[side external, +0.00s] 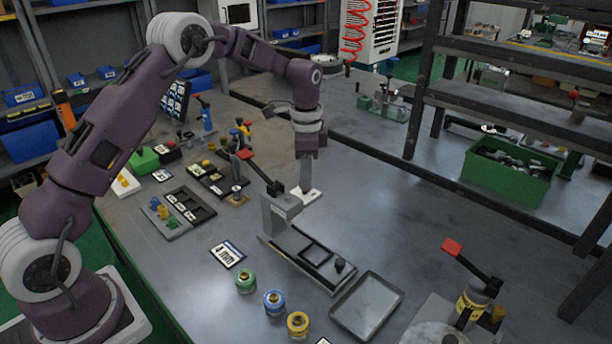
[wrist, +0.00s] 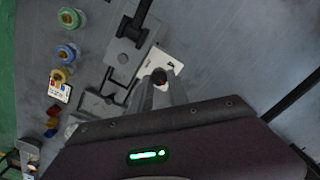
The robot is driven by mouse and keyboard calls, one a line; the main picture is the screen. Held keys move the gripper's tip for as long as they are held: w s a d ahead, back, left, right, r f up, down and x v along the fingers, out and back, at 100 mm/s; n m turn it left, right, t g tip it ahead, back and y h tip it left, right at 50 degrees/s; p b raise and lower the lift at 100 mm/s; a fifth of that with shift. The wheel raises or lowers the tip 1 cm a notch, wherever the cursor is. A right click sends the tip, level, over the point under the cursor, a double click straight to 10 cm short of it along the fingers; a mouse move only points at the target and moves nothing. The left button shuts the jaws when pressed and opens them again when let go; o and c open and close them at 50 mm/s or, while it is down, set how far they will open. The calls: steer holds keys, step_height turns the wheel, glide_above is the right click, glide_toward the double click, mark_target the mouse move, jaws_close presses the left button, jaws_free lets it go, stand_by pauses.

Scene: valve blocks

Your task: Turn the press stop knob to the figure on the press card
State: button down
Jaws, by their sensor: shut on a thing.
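The grey press (side external: 284,204) stands mid-bench with a black lever and red handle (side external: 246,155). A white plate (side external: 312,196) lies beside it and also shows in the wrist view (wrist: 172,52). My gripper (side external: 305,187) points down at this plate. In the wrist view its fingers are shut on a small dark knob with a reddish top (wrist: 158,76). The fingers hide most of the knob, and I cannot read its setting.
Green (side external: 245,282), blue (side external: 274,303) and yellow (side external: 298,324) jars stand in front of the press. An empty grey tray (side external: 398,291) lies near them. A second red-handled lever (side external: 470,264) rises at the right. The bench behind the plate is clear.

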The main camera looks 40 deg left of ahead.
steer(key=n, duration=0.4)
steer(key=shift+a, duration=0.1)
steer(key=n, duration=0.8)
steer(key=shift+a+n, duration=0.1)
steer(key=shift+n, duration=2)
steer(key=c, duration=1.3)
jaws_free()
steer(key=shift+o, duration=0.2)
step_height(320, 180, up, 7)
steer(key=shift+r, duration=0.1)
